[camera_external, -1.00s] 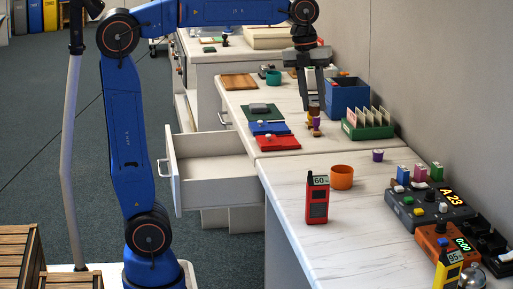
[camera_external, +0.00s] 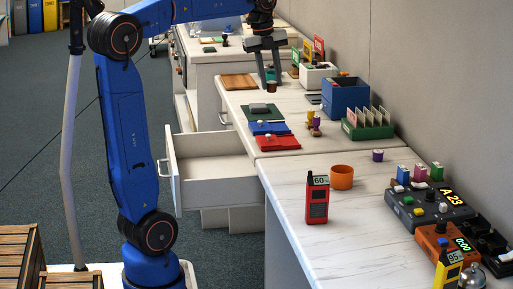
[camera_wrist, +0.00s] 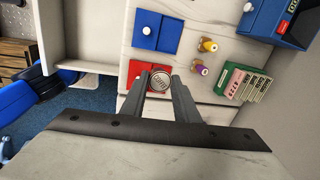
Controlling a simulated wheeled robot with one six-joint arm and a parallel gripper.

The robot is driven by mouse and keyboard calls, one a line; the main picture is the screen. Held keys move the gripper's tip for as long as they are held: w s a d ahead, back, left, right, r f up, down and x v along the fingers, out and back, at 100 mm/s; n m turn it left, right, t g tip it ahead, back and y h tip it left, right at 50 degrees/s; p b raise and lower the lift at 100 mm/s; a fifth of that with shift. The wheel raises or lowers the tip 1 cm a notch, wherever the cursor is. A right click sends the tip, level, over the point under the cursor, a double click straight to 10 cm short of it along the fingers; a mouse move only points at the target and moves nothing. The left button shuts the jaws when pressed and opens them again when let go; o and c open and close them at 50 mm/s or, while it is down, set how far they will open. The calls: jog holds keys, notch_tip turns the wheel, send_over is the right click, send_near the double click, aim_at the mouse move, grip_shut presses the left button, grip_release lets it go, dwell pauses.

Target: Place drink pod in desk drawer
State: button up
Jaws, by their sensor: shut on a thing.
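My gripper (camera_external: 270,82) is shut on a small dark brown drink pod (camera_external: 271,88) and holds it in the air above the far white desk. In the wrist view the pod's round, pale printed lid (camera_wrist: 160,81) shows between the two fingertips. The white desk drawer (camera_external: 214,168) is pulled open at the left side of the desk and looks empty. It is nearer the external camera and lower than my gripper.
Blue (camera_external: 268,127) and red (camera_external: 278,143) trays lie on the desk near the drawer. Small bottle-like pieces (camera_external: 313,122), a blue bin (camera_external: 345,96) and a green card rack (camera_external: 368,124) stand to the right. A red radio (camera_external: 317,200) and orange cup (camera_external: 342,177) stand on the nearer desk.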

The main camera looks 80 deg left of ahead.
jog(key=s+a+n+y, duration=0.1)
jog(key=s+a+n, duration=0.7)
jog(key=s+a, duration=0.95)
jog(key=shift+g, duration=0.3)
jog(key=f, duration=2.1)
jog(key=s+f, duration=0.1)
jog(key=f, duration=0.9)
jog(key=shift+d+f, duration=0.2)
jog(key=shift+d, duration=0.1)
jog(key=o, duration=0.8)
jog(key=shift+f, duration=0.1)
jog(key=shift+c, duration=0.2)
jog(key=shift+o, duration=1.2)
notch_tip(320, 180, up, 12)
jog(key=s+d, duration=0.1)
jog(key=shift+s+d, duration=0.15)
jog(key=shift+d, duration=0.05)
